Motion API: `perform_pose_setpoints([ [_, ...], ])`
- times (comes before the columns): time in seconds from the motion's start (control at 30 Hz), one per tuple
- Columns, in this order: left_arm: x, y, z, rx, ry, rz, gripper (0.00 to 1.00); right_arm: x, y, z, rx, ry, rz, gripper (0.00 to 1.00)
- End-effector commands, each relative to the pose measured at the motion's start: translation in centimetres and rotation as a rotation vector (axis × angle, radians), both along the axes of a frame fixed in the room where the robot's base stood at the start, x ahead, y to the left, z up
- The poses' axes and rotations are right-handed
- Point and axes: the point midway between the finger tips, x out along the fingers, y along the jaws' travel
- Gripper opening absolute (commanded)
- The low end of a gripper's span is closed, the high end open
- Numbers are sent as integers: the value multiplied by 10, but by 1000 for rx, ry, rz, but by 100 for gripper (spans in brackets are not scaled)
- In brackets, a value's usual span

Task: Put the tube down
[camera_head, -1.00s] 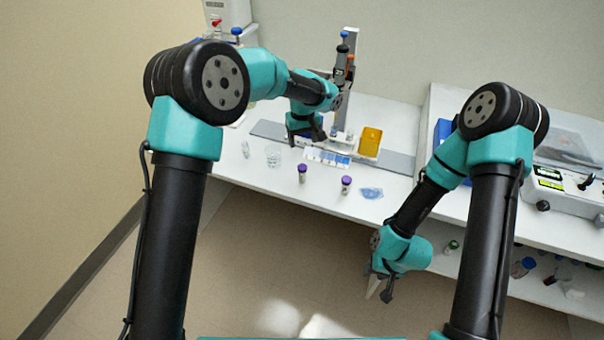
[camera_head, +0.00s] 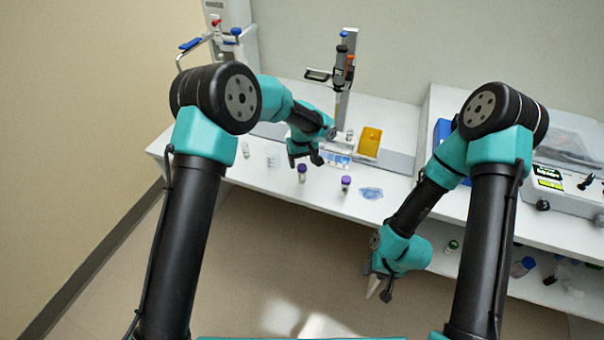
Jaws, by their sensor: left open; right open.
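Two small tubes with purple caps stand upright on the white bench: the left tube (camera_head: 302,174) and the right tube (camera_head: 346,184). My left gripper (camera_head: 305,162) is open just above and behind the left tube; whether it touches the cap I cannot tell. A clear small vial (camera_head: 245,149) stands further left on the bench. My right gripper (camera_head: 380,290) is open and empty, low in front of the bench edge.
A yellow-orange block (camera_head: 369,141) stands right of a blue-and-white rack (camera_head: 337,160). A clear beaker (camera_head: 273,159) and a crumpled blue piece (camera_head: 371,193) lie near the tubes. A pipette stand (camera_head: 345,70) rises behind. An instrument (camera_head: 565,185) is at right.

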Motion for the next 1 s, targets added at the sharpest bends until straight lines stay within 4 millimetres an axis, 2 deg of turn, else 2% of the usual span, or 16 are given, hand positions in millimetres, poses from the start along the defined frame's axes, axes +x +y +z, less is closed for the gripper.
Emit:
perform_pose_setpoints([
  [0.43, -1, 1, -49, 0, 3, 0, 66, 0, 0, 0, 0, 0, 0, 43],
  [0.97, -1, 1, -51, -1, 2, 0, 66, 0, 0, 0, 0, 0, 0, 43],
  [1.0, -1, 1, -51, 0, 1, 0, 63, 0, 0, 0, 0, 0, 0, 43],
])
